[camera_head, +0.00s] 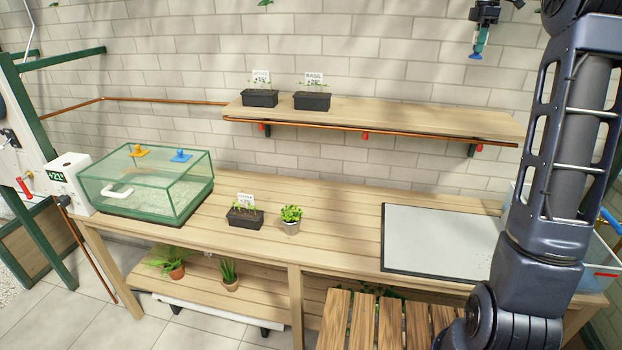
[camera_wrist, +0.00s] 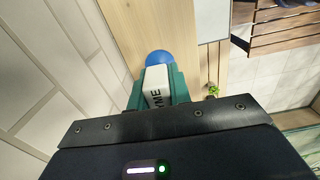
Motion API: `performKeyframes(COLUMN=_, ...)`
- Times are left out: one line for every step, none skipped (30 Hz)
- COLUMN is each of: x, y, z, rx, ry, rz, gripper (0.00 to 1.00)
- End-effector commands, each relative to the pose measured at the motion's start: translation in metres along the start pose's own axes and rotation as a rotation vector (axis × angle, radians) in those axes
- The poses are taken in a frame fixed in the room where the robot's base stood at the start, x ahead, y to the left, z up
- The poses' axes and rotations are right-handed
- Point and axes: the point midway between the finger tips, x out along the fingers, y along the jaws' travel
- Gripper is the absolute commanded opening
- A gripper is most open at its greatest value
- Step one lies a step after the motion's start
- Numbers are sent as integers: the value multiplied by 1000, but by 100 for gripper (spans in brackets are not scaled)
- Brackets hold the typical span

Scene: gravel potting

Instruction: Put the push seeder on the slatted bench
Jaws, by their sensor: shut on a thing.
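My gripper (camera_head: 484,14) is at the upper right of the head view, high in front of the brick wall. The slatted bench (camera_head: 391,322) is at the bottom of the head view, in front of the worktable and partly cut off. A slatted wooden surface, likely the bench, shows in the wrist view (camera_wrist: 284,40).
The worktable (camera_head: 335,215) bears a green-framed glass case (camera_head: 145,185), a black seedling pot (camera_head: 245,217), a small plant (camera_head: 291,219) and a grey dark-edged mat (camera_head: 440,240). A wall shelf (camera_head: 400,115) holds two seedling pots. My arm hides the table's right end.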

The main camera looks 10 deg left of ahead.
Motion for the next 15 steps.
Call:
performKeyframes(x=-5, y=1, z=0, rx=0, ry=0, rz=3, gripper=0)
performKeyframes(x=-8, y=1, z=0, rx=0, ry=0, rz=3, gripper=0)
performKeyframes(x=-13, y=0, z=0, rx=0, ry=0, rz=2, gripper=0)
performKeyframes(x=-18, y=1, z=0, rx=0, ry=0, rz=3, gripper=0)
performKeyframes(x=-23, y=0, z=0, rx=0, ry=0, rz=4, gripper=0)
performKeyframes(x=-27, y=0, z=0, rx=0, ry=0, rz=2, gripper=0)
performKeyframes(x=-31, y=0, z=0, rx=0, ry=0, rz=3, gripper=0)
performKeyframes(x=-34, y=0, z=0, rx=0, ry=0, rz=3, gripper=0)
performKeyframes(x=-39, y=0, z=0, rx=0, ry=0, rz=3, gripper=0)
performKeyframes(x=-43, y=0, z=0, rx=0, ry=0, rz=3, gripper=0)
performKeyframes(x=-46, y=0, z=0, rx=0, ry=0, rz=3, gripper=0)
performKeyframes(x=-48, y=-1, z=-5, rx=-9, ry=1, rz=2, gripper=0)
performKeyframes(x=-47, y=-3, z=-10, rx=-18, ry=1, rz=1, gripper=0)
performKeyframes(x=-47, y=-4, z=-15, rx=-25, ry=2, rz=1, gripper=0)
performKeyframes(x=-47, y=-6, z=-20, rx=-35, ry=3, rz=1, gripper=0)
